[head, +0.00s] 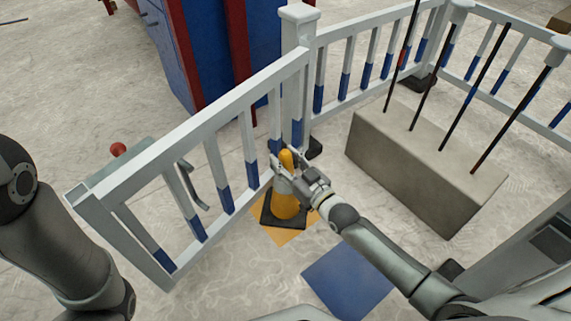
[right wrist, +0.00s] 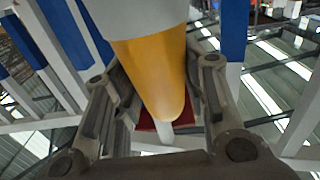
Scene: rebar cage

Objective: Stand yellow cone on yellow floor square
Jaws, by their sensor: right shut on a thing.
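The yellow cone (head: 285,205) has a grey-white band and a dark square base. It looks upright, with its base over the yellow floor square (head: 270,236) beside the white fence. Whether the base touches the floor is hard to tell. My right gripper (head: 291,168) is shut around the cone's upper part. In the right wrist view the cone's yellow tip (right wrist: 158,75) lies between the two fingers. The cone's base hides much of the square. My left arm shows at the left edge of the head view, but its gripper is out of view.
A white fence (head: 205,105) with blue-ended bars runs close behind the cone. A blue floor square (head: 347,280) lies to the right. A concrete block (head: 420,165) with dark rebar rods stands further right. A blue and red cabinet (head: 205,50) is behind the fence.

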